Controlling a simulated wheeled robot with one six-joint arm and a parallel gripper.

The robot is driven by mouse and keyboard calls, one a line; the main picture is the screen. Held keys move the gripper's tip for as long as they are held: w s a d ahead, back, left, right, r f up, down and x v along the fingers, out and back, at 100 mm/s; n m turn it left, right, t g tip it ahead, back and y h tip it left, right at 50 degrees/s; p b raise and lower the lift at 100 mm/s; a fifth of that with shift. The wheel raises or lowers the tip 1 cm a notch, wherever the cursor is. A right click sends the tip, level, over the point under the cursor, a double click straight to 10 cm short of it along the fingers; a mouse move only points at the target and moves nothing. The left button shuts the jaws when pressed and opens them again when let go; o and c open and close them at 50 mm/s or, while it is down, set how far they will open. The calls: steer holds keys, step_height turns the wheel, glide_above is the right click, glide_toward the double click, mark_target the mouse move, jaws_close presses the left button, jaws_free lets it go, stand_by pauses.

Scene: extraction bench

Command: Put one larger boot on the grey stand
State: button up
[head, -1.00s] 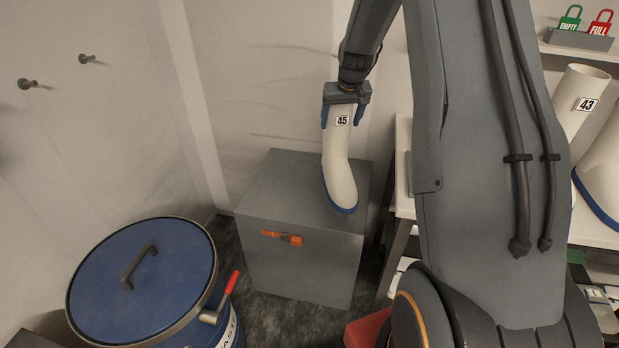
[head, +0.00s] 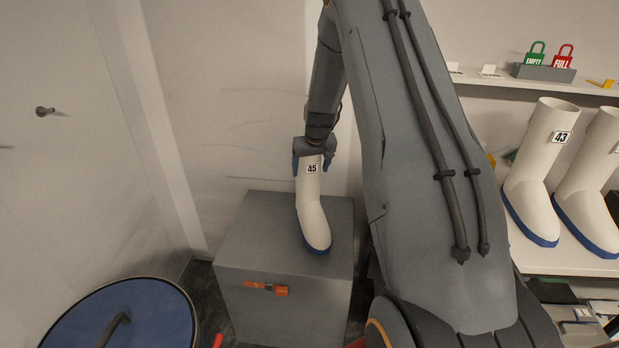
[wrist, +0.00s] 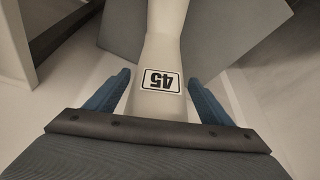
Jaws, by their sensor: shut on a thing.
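A white boot with a blue sole and a "45" label (head: 311,205) is in my gripper (head: 314,165). My gripper is shut on the top of its shaft from above. The boot is upright, with its toe towards the camera, over the top of the grey stand (head: 262,237). I cannot tell whether the sole touches the top. In the wrist view the "45" label on the boot (wrist: 161,82) shows upside down between the blue fingers (wrist: 161,98), with the grey stand (wrist: 215,35) beyond. A white boot labelled "43" (head: 536,165) stands on the shelf at the right.
Another white boot (head: 588,185) stands beside the 43 boot. A blue drum lid (head: 150,318) is at the lower left. Green and red tags (head: 535,55) stand on the upper shelf. A wall is close behind the stand.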

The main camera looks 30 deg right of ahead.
mark_target(310, 177)
steer(key=shift+f+p, duration=0.5)
steer(key=shift+f, duration=1.4)
steer(key=o, duration=2.1)
steer(key=shift+a+f, duration=0.1)
steer(key=d+b+v, duration=0.1)
steer(key=b+v, duration=0.3)
steer(key=v, duration=0.8)
steer(key=s+a+g, duration=0.1)
steer(key=s+a, duration=0.6)
steer(key=s, duration=0.3)
steer(key=s+a+n+g, duration=0.1)
steer(key=s+a, duration=0.6)
steer(key=s, duration=0.3)
steer(key=s+a+r+n+g+y, duration=0.1)
steer(key=s+a, duration=0.6)
steer(key=s, duration=0.3)
steer(key=shift+a, duration=0.3)
steer(key=shift+s, duration=0.1)
